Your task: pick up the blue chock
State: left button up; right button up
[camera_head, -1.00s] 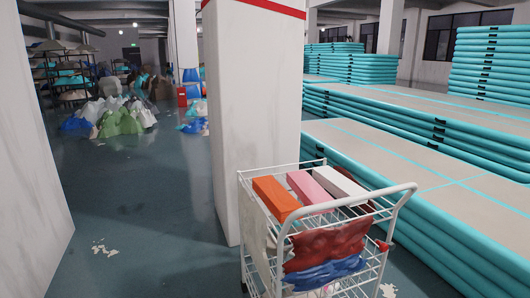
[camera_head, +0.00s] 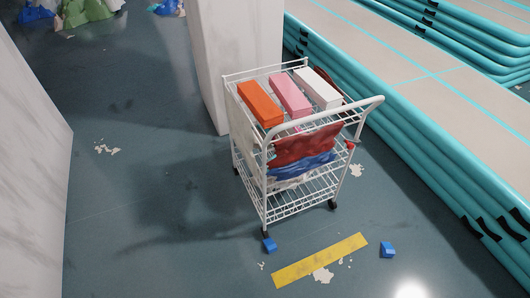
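Two small blue chocks are on the floor in the head view. One blue chock (camera_head: 269,245) lies at the foot of the white cart, close by its front wheel; I cannot tell if it touches the wheel. The other blue chock (camera_head: 387,250) lies apart on the floor, right of a yellow floor strip. Neither of my grippers shows in the view.
The white wire cart (camera_head: 299,203) carries an orange block (camera_head: 260,103), a pink block (camera_head: 290,95) and a white block (camera_head: 318,88) on top. A pillar (camera_head: 238,60) stands behind it. Stacked inflatable tracks (camera_head: 415,160) line the right. A yellow strip (camera_head: 320,261) lies in front.

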aim_at(389, 251)
jog(key=z, duration=1.65)
jog(key=i, duration=0.2)
